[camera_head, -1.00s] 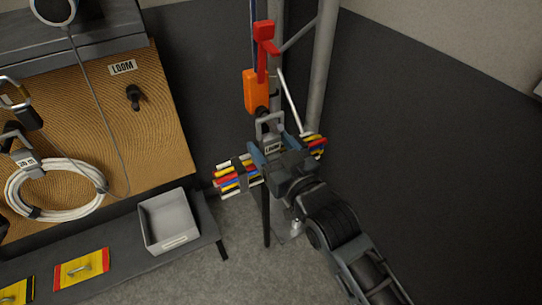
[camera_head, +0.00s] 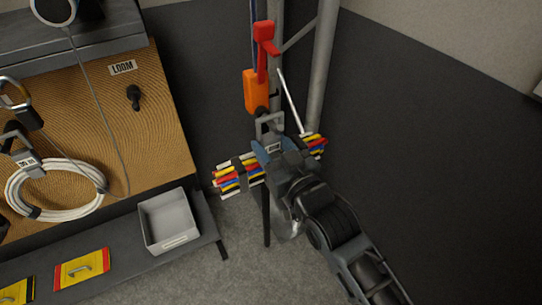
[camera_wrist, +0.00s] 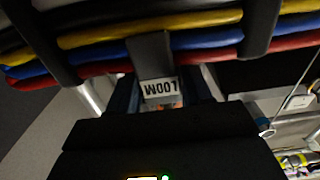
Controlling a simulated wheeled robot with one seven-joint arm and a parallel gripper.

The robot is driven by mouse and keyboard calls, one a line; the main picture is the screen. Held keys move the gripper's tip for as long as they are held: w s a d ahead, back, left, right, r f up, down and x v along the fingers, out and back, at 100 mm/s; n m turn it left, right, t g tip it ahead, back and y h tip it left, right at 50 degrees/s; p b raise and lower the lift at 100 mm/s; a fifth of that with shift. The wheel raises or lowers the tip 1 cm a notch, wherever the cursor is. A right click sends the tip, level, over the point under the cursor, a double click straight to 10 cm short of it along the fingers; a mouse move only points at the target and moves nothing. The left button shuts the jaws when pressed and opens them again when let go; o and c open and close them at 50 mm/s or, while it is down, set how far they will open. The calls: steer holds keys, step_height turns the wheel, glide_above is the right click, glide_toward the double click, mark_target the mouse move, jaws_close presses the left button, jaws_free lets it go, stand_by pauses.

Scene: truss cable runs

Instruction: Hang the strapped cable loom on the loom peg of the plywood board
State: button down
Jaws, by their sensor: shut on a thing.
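The cable loom (camera_head: 237,178) is a bundle of red, yellow, blue, black and white cables with dark straps. It has a grey hanger (camera_head: 268,126) and a LOOM label, which reads upside down in the wrist view (camera_wrist: 159,88). My gripper (camera_head: 276,150) is shut on the loom's hanger part at the middle of the bundle. The hanger's top is right under an orange block with a red lever (camera_head: 256,91); I cannot tell whether they still touch. The black loom peg (camera_head: 133,97) is bare, below the LOOM sign (camera_head: 123,67) on the plywood board (camera_head: 165,135) at the left.
A coiled white cable (camera_head: 55,190) hangs on the board's left part. A grey bin (camera_head: 168,221) and yellow-red plates (camera_head: 81,269) are on the dark shelf (camera_head: 205,235) below. Grey truss poles (camera_head: 321,65) stand behind the loom. The floor between shelf and loom looks clear.

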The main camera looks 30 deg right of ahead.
steer(key=shift+r+p, duration=1.1)
steer(key=shift+r, duration=0.4)
steer(key=shift+f, duration=0.25)
steer(key=shift+s, duration=0.1)
steer(key=s+r+p, duration=0.1)
steer(key=s+p, duration=0.1)
steer(key=s, duration=0.6)
steer(key=shift+s+r, duration=0.15)
steer(key=shift+s, duration=0.25)
stand_by(1.7)
steer(key=shift+s, duration=0.25)
stand_by(0.5)
